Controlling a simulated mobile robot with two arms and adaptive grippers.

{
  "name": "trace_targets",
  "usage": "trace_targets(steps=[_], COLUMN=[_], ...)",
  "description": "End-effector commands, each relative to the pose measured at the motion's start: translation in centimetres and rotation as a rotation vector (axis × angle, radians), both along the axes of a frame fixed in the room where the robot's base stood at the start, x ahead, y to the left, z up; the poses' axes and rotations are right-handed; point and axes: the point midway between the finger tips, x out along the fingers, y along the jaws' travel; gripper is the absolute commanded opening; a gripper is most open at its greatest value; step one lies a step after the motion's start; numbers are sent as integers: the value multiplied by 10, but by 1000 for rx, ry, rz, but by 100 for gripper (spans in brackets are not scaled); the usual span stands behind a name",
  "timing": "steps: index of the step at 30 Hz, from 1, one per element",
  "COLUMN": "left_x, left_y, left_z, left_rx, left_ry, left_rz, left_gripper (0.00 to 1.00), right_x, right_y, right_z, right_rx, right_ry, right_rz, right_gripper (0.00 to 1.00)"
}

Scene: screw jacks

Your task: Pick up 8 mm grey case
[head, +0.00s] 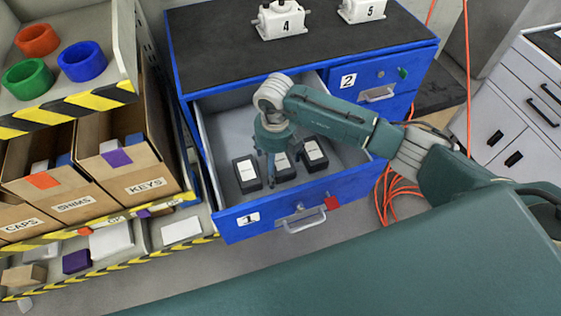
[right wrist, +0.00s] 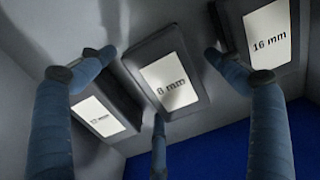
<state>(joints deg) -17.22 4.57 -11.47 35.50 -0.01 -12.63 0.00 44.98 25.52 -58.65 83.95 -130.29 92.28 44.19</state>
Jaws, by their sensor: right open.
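The 8 mm case (right wrist: 170,82) is a dark grey box with a white label, the middle of three in the right wrist view. In the head view it is the middle case (head: 283,166), partly hidden by my right gripper (head: 274,162). My right gripper also shows in the right wrist view (right wrist: 158,80), open and empty. Its fingers are spread to the left, right and near side of the 8 mm case. I cannot tell whether any finger touches it. The case lies in the open blue drawer 1 (head: 340,190). My left gripper is not in view.
The 12 mm case (right wrist: 102,112) lies close on the left and the 16 mm case (right wrist: 270,38) on the right. The drawer walls surround them. Blue cabinet (head: 300,60) stands behind. Shelves with cardboard boxes (head: 130,165) stand at the left.

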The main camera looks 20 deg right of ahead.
Motion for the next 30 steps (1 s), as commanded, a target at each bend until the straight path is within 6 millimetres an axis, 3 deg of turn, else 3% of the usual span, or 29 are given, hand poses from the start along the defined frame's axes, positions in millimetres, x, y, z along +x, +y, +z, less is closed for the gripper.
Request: trace_targets(steps=[2, 11, 23, 30], left_x=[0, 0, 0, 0], left_y=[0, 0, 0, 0], left_z=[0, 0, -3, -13], left_rx=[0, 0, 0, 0], left_ry=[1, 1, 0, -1], left_rz=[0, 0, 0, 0], left_gripper=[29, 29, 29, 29], right_x=[0, 0, 2, 3], right_y=[0, 0, 0, 0], right_z=[0, 0, 8, 45], right_rx=[0, 0, 2, 2], right_ry=[0, 0, -4, -8], right_rz=[0, -1, -1, 0], right_gripper=[91, 31, 29, 29])
